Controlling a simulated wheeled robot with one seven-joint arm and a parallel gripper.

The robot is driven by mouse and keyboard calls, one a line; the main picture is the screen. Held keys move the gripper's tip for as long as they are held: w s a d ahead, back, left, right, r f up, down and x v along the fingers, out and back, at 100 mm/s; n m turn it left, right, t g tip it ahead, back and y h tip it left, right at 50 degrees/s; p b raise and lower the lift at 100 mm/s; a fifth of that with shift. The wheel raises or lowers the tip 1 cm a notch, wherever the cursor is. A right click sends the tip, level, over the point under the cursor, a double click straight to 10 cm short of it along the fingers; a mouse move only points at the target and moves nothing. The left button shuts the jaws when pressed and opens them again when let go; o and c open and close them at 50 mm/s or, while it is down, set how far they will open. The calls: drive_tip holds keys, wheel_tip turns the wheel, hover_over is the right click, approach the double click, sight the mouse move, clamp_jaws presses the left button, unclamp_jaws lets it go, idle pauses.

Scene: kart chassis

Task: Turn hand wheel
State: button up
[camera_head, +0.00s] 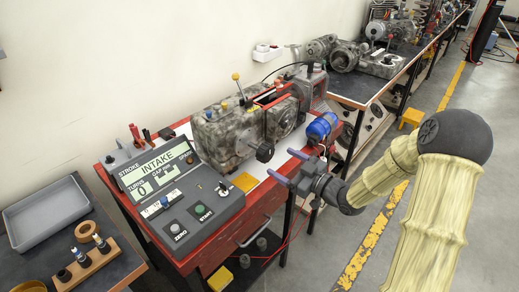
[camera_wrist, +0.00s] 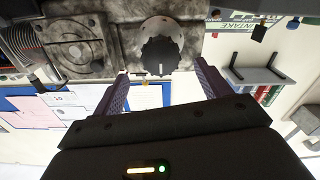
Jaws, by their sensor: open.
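The hand wheel is a small black ribbed knob (camera_head: 265,152) on the front of a worn grey engine block (camera_head: 225,132). In the wrist view the black hand wheel (camera_wrist: 160,56) has a white mark on its rim and sits near the top middle. My gripper (camera_head: 284,166) is open and empty, with its purple fingers pointing at the engine. In the wrist view my gripper (camera_wrist: 160,75) has one finger on each side of the wheel's line, apart from it. The console display (camera_head: 157,168) reads "STROKE INTAKE" and "TURNS 0".
The console with green START (camera_head: 203,212) and white ZERO buttons stands left of the wheel on the red bench. A blue cylinder (camera_head: 322,126) lies right of the wheel, near my gripper. A grey tray (camera_head: 46,214) is at far left.

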sight(260, 149)
drive_tip(key=x, duration=1)
drive_tip(key=c, duration=1)
